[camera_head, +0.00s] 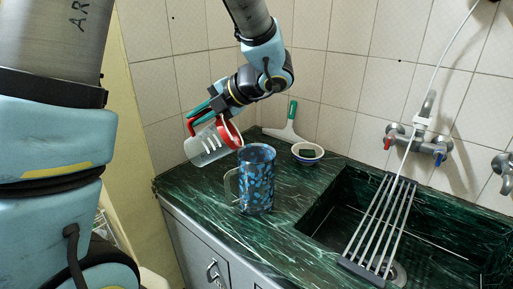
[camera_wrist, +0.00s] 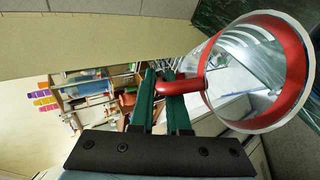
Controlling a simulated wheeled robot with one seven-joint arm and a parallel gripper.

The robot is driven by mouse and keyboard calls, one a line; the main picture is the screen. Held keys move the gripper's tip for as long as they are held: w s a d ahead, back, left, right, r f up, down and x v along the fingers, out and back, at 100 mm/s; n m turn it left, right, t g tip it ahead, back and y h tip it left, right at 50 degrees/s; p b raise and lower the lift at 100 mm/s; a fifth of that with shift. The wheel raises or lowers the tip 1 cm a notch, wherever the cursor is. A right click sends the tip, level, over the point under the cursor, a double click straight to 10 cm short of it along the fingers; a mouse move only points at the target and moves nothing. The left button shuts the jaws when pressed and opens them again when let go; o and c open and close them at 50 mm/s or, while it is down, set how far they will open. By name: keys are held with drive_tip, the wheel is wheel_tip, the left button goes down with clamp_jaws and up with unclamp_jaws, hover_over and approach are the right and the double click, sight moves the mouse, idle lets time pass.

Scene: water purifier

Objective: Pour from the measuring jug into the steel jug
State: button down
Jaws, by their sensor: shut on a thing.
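The measuring jug (camera_head: 207,146) is clear with white markings, a red rim band and a red handle. My gripper (camera_head: 203,113) is shut on its red handle, which also shows between the green fingers in the wrist view (camera_wrist: 170,82). The measuring jug is tilted in the air, its red mouth toward the right. The only other jug is a blue mottled one (camera_head: 258,182) with a clear-looking handle on its left; it does not look like plain steel. It stands upright on the counter, right of and below the measuring jug's mouth. I see no stream; both jugs' contents cannot be made out.
The dark green counter (camera_head: 185,187) has a sink at the right with a metal rack (camera_head: 380,225) across it. A small bowl (camera_head: 307,153) with a dark block and a green-handled squeegee (camera_head: 288,130) are behind. Taps (camera_head: 415,145) and a white hose are on the tiled wall.

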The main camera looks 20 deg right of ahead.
drive_tip(key=shift+a+f+h, duration=0.2)
drive_tip(key=shift+a+h, duration=0.2)
drive_tip(key=shift+w+a+f+n+g+h+p, duration=0.15)
drive_tip(key=shift+a+g+h+p, duration=0.15)
drive_tip(key=shift+p, duration=0.3)
drive_tip(key=shift+w+a+n+g+h+p, duration=0.1)
drive_tip(key=shift+a+n+g+h+p, duration=0.15)
drive_tip(key=shift+p, duration=0.35)
drive_tip(key=shift+f+h, duration=0.25)
drive_tip(key=shift+h, duration=0.1)
drive_tip(key=w+a+f+n+g+h+b, duration=0.1)
drive_tip(key=a+f+h, duration=0.2)
drive_tip(key=f, duration=0.3)
drive_tip(key=w+a+f+n+g+h, duration=0.1)
drive_tip(key=a+f+g+h, duration=0.1)
drive_tip(key=a+f+h, duration=0.2)
drive_tip(key=shift+w+f+h+b, duration=0.15)
drive_tip(key=shift+f+h+b, duration=0.25)
drive_tip(key=shift+f, duration=1.3)
